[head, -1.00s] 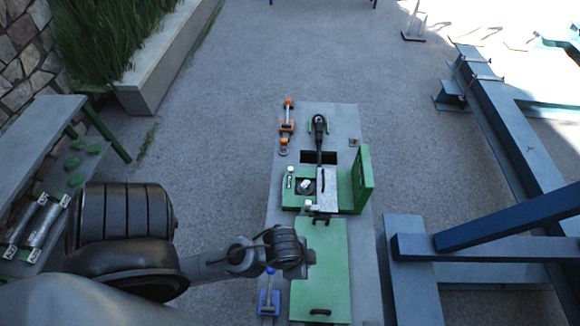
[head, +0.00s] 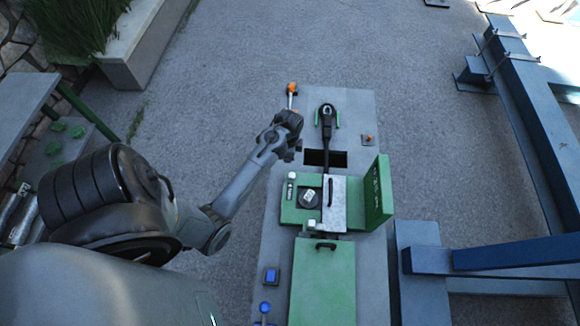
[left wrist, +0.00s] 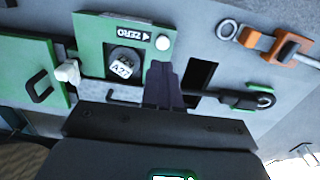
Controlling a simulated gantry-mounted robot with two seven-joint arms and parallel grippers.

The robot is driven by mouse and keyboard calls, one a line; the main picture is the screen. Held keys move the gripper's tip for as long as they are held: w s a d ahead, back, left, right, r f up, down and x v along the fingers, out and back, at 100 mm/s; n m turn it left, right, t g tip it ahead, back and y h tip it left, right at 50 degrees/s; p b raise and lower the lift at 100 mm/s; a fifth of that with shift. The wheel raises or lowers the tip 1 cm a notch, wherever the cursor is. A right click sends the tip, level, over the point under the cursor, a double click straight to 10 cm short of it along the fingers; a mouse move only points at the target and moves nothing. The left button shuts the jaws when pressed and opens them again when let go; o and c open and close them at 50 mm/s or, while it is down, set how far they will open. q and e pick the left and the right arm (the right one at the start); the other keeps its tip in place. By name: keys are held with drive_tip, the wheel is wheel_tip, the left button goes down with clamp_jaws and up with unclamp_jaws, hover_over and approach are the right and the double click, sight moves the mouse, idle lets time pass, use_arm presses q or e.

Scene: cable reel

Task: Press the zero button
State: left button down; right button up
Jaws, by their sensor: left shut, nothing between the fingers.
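The zero button is a white round button (head: 292,175) at the far left corner of the green panel (head: 289,214). In the left wrist view the button (left wrist: 163,43) sits beside a black ZERO label (left wrist: 130,32) with an arrow. My left gripper (head: 298,148) is beyond the button in the head view, near the bench's left side. In the left wrist view its dark fingers (left wrist: 162,85) are shut and empty, pointing toward the panel, with the button just past their tips. A gap to the button cannot be judged exactly. My right gripper is not in view.
A round dial tagged A22 (left wrist: 122,66) sits beside the label. A raised green flap (head: 377,192) stands on the right. A black-handled lever (head: 327,118) is at the back, and an orange clamp (left wrist: 272,42) lies near the gripper. A green lid (head: 322,280) covers the front.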

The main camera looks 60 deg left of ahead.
use_arm(q)
drive_tip(key=shift+w+r, duration=0.4)
drive_tip(key=shift+w, duration=0.35)
drive_tip(key=shift+f, duration=0.1)
approach(292, 175)
drive_tip(key=f, duration=0.6)
drive_tip(key=shift+s+f, duration=0.25)
drive_tip(key=shift+f, duration=0.15)
drive_tip(key=shift+f, duration=0.1)
